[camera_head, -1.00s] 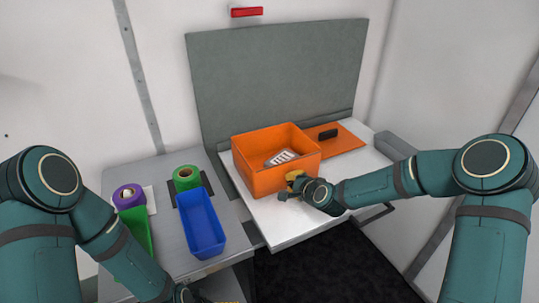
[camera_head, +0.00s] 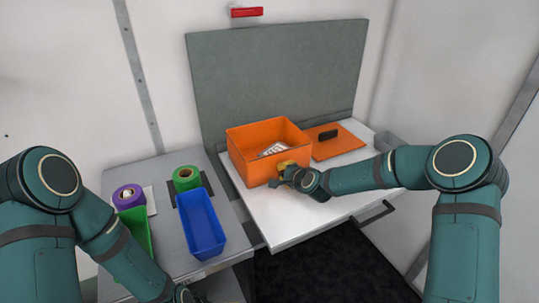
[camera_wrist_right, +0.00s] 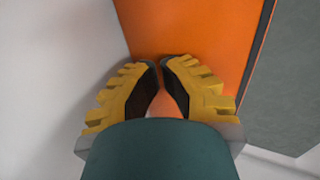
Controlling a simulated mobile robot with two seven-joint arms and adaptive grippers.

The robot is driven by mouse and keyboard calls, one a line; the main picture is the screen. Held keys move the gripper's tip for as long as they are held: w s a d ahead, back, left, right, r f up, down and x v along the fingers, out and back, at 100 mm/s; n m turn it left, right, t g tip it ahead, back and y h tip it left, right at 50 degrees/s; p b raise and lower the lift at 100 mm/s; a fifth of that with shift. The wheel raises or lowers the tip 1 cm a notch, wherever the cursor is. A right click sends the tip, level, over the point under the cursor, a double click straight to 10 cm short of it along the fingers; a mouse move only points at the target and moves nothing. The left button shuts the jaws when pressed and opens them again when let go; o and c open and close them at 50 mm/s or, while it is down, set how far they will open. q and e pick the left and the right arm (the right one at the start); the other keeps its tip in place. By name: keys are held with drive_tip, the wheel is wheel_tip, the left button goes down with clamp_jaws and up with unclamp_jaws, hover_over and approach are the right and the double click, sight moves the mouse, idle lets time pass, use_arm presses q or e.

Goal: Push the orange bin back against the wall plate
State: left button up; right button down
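The orange bin (camera_head: 252,169) stands upright on the white board, close in front of the grey-green wall plate (camera_head: 275,75). I cannot tell whether its back touches the plate. A pale item with dark marks lies inside it. My right gripper (camera_head: 280,178) is at the bin's front side near its right corner. In the right wrist view the yellow fingers (camera_wrist_right: 160,64) are together at the tips, with nothing held, against or very near the orange bin wall (camera_wrist_right: 190,28). My left gripper is almost wholly cut off by the bottom edge of the head view.
An orange lid (camera_head: 341,146) with a black handle lies right of the bin. A blue bin (camera_head: 203,240), a green bin (camera_head: 139,232), a green roll (camera_head: 187,178) and a purple roll (camera_head: 128,196) are on the grey surface at left. The white board's front is clear.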

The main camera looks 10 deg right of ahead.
drive_tip(key=shift+w+a, duration=0.3)
drive_tip(key=shift+w, duration=0.5)
drive_tip(key=shift+w+a, duration=0.3)
drive_tip(key=shift+w, duration=0.5)
drive_tip(key=shift+s+d, duration=0.5)
drive_tip(key=shift+s, duration=0.9)
drive_tip(key=shift+s+d, duration=0.55)
drive_tip(key=shift+s, duration=0.9)
drive_tip(key=shift+s+d, duration=0.5)
drive_tip(key=shift+s, duration=0.9)
